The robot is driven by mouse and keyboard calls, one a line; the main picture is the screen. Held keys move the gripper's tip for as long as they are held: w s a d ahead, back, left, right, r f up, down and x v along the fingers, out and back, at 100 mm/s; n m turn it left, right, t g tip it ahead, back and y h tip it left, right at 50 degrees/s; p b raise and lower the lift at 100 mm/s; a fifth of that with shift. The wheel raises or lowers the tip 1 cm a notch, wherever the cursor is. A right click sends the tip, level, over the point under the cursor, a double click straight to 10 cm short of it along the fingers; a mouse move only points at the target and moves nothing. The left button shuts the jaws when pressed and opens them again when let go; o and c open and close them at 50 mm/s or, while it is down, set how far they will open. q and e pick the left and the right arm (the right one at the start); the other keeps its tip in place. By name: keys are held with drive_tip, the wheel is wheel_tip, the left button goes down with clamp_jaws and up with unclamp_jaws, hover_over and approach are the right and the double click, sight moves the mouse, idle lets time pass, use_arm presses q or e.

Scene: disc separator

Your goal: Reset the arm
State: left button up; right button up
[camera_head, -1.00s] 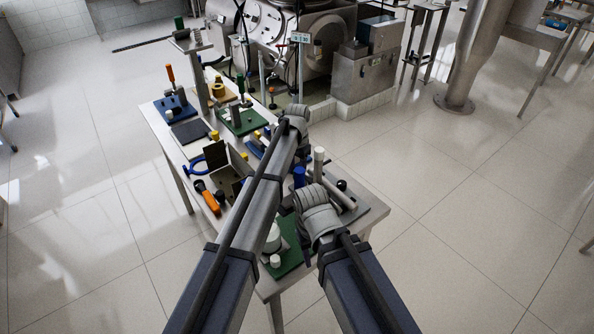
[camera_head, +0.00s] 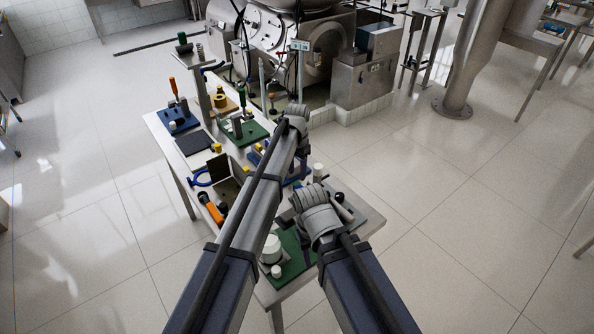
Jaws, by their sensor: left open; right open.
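My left arm reaches in from the lower left over the table (camera_head: 180,165), and its gripper end (camera_head: 297,116) is above the table's right-hand side. My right arm comes in from the bottom, and its gripper end (camera_head: 316,212) is lower in the picture, above the table's near right part. Both grippers point away from the camera, so the wrists mostly hide the fingers. I see nothing held in either gripper. A green base (camera_head: 290,270) with white round parts (camera_head: 271,248) lies beside and partly under the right arm.
A large steel machine (camera_head: 280,45) and a steel box (camera_head: 363,85) stand behind. Tiled floor (camera_head: 460,220) is free on the right.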

use_arm(q)
drive_tip(key=shift+r+p, duration=0.35)
drive_tip(key=shift+r, duration=0.45)
use_arm(e)
drive_tip(key=shift+r, duration=0.85)
